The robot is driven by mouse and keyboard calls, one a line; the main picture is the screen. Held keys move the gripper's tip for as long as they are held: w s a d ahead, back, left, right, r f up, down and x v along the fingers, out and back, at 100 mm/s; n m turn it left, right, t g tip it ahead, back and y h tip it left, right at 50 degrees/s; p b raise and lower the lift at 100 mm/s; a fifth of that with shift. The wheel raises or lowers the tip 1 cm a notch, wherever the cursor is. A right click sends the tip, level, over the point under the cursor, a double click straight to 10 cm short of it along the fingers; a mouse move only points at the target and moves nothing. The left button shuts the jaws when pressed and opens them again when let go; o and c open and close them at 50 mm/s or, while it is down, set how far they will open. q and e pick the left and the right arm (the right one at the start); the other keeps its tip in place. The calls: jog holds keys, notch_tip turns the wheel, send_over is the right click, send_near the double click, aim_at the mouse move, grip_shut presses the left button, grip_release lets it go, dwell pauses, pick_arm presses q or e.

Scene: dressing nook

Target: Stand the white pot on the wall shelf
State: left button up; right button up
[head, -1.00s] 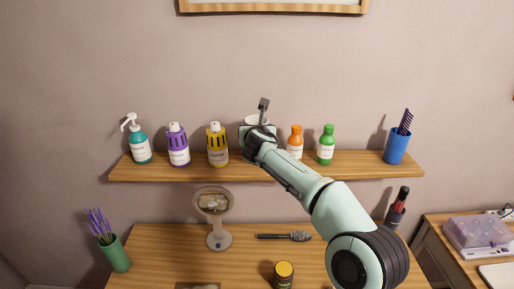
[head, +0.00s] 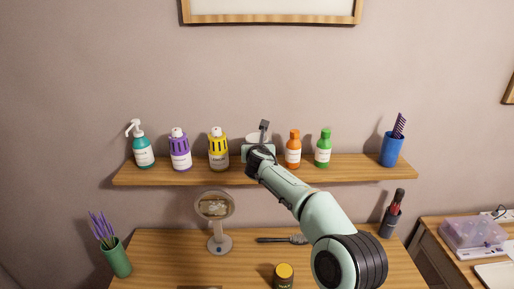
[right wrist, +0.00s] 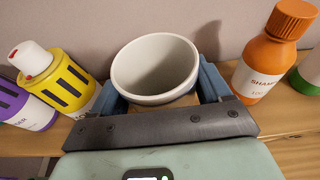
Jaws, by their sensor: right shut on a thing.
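The white pot (head: 257,138) is at the wall shelf (head: 340,171), in the gap between the yellow bottle and the orange bottle. My right gripper (head: 259,151) is shut on it and hides most of it in the head view. In the right wrist view the round, empty pot (right wrist: 152,68) sits upright between the two blue fingers of my gripper (right wrist: 160,84). Bare wood of the shelf (right wrist: 285,152) shows below. I cannot tell whether the pot's base touches the board. My left gripper is in neither view.
The yellow bottle (head: 218,152) stands close on the left and the orange bottle (head: 293,150) on the right. Purple, teal and green bottles and a blue cup (head: 391,150) also stand on the shelf. Below is a table with a round mirror (head: 215,207) and brush.

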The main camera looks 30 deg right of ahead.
jog(key=o, duration=0.9)
jog(key=shift+f, duration=0.25)
jog(key=o, duration=0.3)
jog(key=shift+s+r, duration=0.1)
jog(key=shift+s, duration=0.05)
jog(key=shift+r, duration=0.1)
jog(key=shift+s+a+r, duration=0.1)
jog(key=shift+a+r, duration=0.05)
jog(key=shift+r, duration=0.1)
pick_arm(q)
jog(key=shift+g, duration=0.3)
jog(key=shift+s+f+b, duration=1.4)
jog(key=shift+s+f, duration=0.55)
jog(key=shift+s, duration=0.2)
pick_arm(e)
jog(key=v, duration=1.1)
jog(key=shift+s, duration=0.3)
jog(key=shift+w+a, duration=0.1)
jog(key=shift+a, duration=0.05)
